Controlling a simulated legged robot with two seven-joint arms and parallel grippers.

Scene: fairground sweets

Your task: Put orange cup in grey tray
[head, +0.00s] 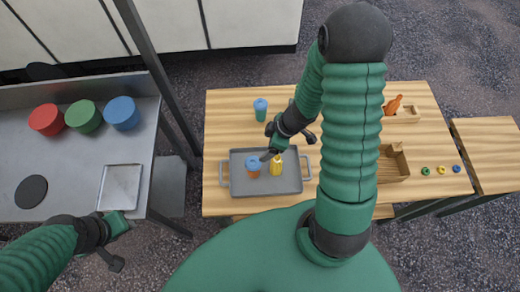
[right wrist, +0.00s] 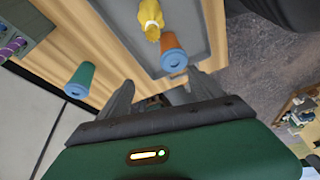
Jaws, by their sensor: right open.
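The orange cup (head: 253,170), with a blue lid, stands upright in the grey tray (head: 295,185), left of a yellow figure or bottle (head: 276,168). In the right wrist view the orange cup (right wrist: 173,50) is beyond the finger gap, apart from the fingers, with the tray (right wrist: 193,25) beneath it. My right gripper (head: 272,153) is open and empty, over the tray's back edge, close to the cup. Its fingers show in the right wrist view (right wrist: 163,92). My left gripper (head: 118,230) is at the lower left, beside the metal counter; its jaws are unclear.
A teal cup with a blue lid (head: 260,112) stands behind the tray. A wooden box (head: 393,165), an orange bottle (head: 393,104) and small coloured rings (head: 441,170) are at the right. Red, green and blue tubs (head: 83,117) stand on the left counter (head: 75,185).

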